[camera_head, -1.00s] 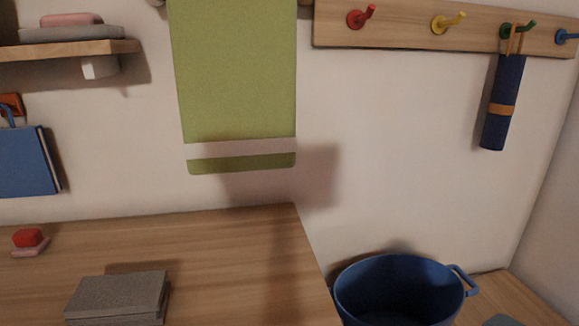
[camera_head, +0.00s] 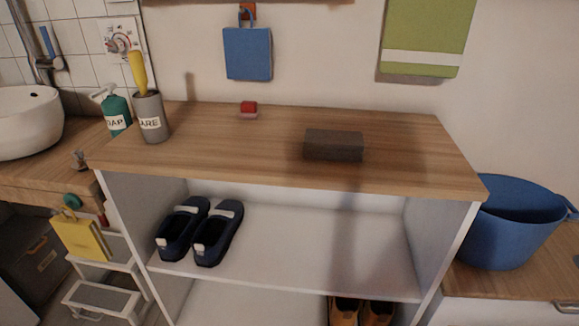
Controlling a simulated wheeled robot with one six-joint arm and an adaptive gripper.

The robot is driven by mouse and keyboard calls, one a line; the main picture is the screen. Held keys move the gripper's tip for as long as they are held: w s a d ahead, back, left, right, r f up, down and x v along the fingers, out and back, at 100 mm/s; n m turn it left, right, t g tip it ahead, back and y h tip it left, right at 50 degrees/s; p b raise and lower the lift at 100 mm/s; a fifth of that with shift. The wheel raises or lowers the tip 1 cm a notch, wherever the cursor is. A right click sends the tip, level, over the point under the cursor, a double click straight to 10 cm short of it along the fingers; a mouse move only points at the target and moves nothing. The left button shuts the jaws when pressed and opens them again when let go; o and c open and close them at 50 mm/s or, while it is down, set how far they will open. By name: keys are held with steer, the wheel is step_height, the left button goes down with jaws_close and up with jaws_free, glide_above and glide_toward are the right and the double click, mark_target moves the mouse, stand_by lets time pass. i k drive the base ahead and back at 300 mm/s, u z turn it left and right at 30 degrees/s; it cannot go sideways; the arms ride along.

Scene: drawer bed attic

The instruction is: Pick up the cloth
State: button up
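A dark grey, flat, folded-looking block (camera_head: 334,146) lies on the wooden top (camera_head: 230,160) of a white shelf unit; it may be the cloth, but I cannot tell for sure. A green towel with a white stripe (camera_head: 428,38) hangs on the wall at the upper right, its top cut off by the frame edge. My gripper is not in view.
Blue shoes (camera_head: 200,232) sit on the shelf below. A blue bucket (camera_head: 505,235) stands right. A white step stool (camera_head: 103,295) stands lower left.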

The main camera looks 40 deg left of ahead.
mark_target(320, 144)
steer(key=u, duration=0.3)
steer(key=k, duration=0.1)
steer(key=z, duration=1.3)
steer(key=i, duration=0.95)
steer(key=u, duration=3.4)
steer(key=i, duration=0.5)
steer(key=u, duration=0.05)
steer(key=k, duration=1)
steer(key=z, duration=0.4)
steer(key=i, duration=0.55)
steer(key=u, duration=0.4)
